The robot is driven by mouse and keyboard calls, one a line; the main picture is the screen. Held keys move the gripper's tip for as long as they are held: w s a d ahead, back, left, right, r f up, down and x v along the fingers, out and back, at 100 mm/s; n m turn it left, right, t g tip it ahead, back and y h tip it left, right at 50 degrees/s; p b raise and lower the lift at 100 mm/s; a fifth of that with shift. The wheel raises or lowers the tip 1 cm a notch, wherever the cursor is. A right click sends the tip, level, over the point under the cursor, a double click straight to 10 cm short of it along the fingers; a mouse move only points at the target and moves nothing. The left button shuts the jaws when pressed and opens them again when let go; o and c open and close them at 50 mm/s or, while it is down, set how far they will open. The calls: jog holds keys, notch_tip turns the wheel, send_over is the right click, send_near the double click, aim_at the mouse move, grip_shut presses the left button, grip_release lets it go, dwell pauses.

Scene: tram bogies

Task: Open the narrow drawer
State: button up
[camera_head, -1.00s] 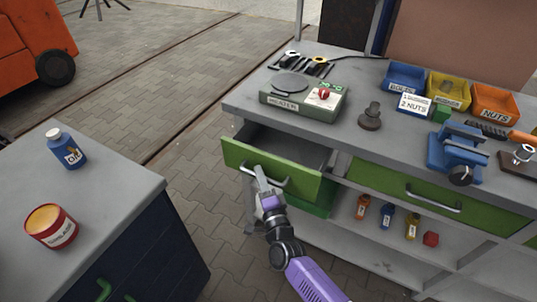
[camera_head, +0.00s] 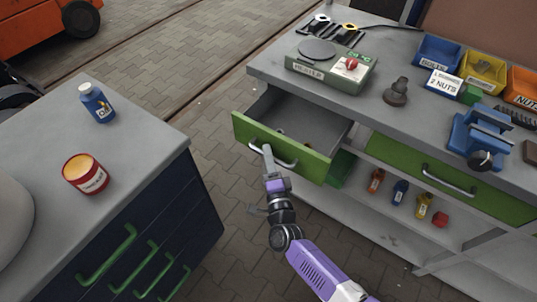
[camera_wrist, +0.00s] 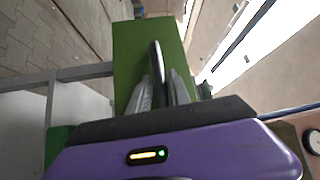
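The narrow drawer (camera_head: 309,168) has a green front with a curved metal handle (camera_head: 287,162). It stands open at the left end of the grey workbench, and small items lie inside it. My gripper (camera_head: 267,151) is at the left part of the handle in the head view. In the wrist view the two fingers of my gripper (camera_wrist: 161,88) lie close on either side of the handle bar (camera_wrist: 156,58), with the green front (camera_wrist: 130,45) behind.
A wider green drawer (camera_head: 400,161) to the right is shut. The workbench (camera_head: 365,104) bears a heater box (camera_head: 330,70) and coloured bins. A dark blue cabinet (camera_head: 195,200) with green handles stands at left. Paved floor lies between.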

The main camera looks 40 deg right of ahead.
jog(key=v, duration=0.7)
jog(key=shift+s+b, duration=0.35)
jog(key=shift+b, duration=0.05)
jog(key=shift+a, duration=0.15)
jog(key=s+a+r+n+t+y, duration=0.2)
jog(key=s+a+r+n+y, duration=0.4)
jog(key=n, duration=0.4)
jog(key=s+r+n+g+y, duration=0.1)
jog(key=s+r+n, duration=0.3)
jog(key=s, duration=0.7)
jog(key=s+r+n+g+y, duration=0.1)
jog(key=s+r+n+g, duration=0.2)
jog(key=s, duration=0.9)
notch_tip(320, 180, up, 3)
jog(key=n, duration=0.4)
jog(key=shift+f+g, duration=0.15)
jog(key=shift+g, duration=0.25)
